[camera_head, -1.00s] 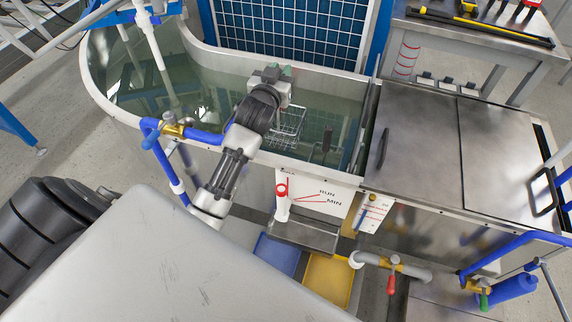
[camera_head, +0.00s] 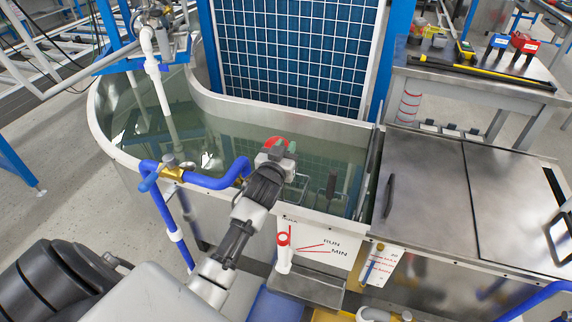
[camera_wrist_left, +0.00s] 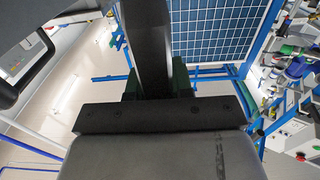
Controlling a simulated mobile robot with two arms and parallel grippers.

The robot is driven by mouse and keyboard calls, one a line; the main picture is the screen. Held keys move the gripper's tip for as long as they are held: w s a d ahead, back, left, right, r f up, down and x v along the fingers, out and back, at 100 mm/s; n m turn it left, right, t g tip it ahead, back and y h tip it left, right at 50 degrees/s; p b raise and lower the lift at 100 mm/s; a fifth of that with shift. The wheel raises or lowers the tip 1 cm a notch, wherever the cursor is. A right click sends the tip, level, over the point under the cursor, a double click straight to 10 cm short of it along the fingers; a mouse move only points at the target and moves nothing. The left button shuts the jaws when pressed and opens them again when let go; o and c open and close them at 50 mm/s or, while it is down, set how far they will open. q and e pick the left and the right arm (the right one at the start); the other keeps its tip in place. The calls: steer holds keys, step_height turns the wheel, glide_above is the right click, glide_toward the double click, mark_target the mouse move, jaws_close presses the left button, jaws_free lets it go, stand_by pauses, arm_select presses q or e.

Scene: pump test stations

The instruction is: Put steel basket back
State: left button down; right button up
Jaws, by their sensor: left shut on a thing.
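My left gripper (camera_head: 277,154) is over the near side of the water tank (camera_head: 325,131), close to its front rim. It is shut on the steel basket, a wire basket that hung from it a second ago. In the left wrist view the dark gripper parts (camera_wrist_left: 150,60) fill the middle, and no basket can be made out. My right gripper is not in view.
A dark upright handle (camera_head: 331,185) stands in the tank right of the gripper. A blue pipe with a brass valve (camera_head: 172,172) runs at the left of my forearm. A blue grid panel (camera_head: 290,55) stands behind. Steel lids (camera_head: 425,190) cover the right side.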

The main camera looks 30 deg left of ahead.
arm_select(q)
step_height(320, 180, down, 4)
steer(key=shift+r+b, duration=0.2)
steer(key=shift+b, duration=0.15)
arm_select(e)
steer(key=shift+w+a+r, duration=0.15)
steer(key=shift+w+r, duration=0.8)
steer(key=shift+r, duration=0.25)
arm_select(q)
steer(key=c, duration=1)
jaws_free()
steer(key=shift+s+f, duration=0.1)
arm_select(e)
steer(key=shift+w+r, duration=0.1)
